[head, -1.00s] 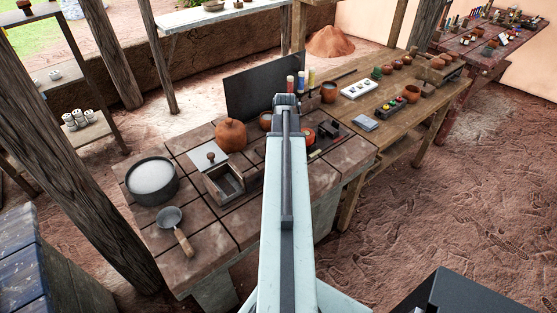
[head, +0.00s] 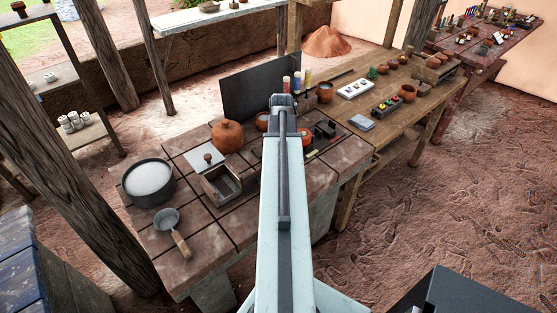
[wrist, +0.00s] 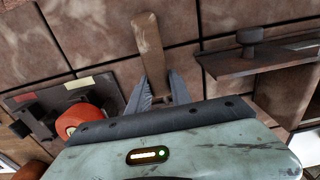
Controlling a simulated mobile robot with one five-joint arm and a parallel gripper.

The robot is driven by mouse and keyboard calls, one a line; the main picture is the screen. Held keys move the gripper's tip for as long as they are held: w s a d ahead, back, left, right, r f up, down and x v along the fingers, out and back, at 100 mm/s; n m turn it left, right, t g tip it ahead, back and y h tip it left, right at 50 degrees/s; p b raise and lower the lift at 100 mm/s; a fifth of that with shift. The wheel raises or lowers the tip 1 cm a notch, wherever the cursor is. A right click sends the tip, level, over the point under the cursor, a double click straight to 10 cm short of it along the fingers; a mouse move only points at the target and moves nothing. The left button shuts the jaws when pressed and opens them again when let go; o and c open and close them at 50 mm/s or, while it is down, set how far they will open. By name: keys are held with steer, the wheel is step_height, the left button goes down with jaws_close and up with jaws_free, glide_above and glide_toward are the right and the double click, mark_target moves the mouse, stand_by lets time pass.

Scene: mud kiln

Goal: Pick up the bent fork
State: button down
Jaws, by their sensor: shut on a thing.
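In the wrist view my gripper (wrist: 160,88) is closed on a flat tan-brown strip (wrist: 149,42), which looks like the handle of the bent fork. The strip sticks out past the fingertips, above the brown tiled bench top (wrist: 105,48). No tines show, and the part between the fingers is partly hidden. I cannot tell how far above the tiles it is. In the head view my arm hides the gripper and the held thing.
An orange-red round thing (wrist: 82,119) sits near the fingers' left. A wooden table (head: 420,100) adjoins the bench at right.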

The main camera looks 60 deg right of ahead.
step_height(320, 180, up, 10)
steer(key=p, duration=1)
steer(key=shift+r, duration=0.15)
steer(key=shift+w, duration=0.1)
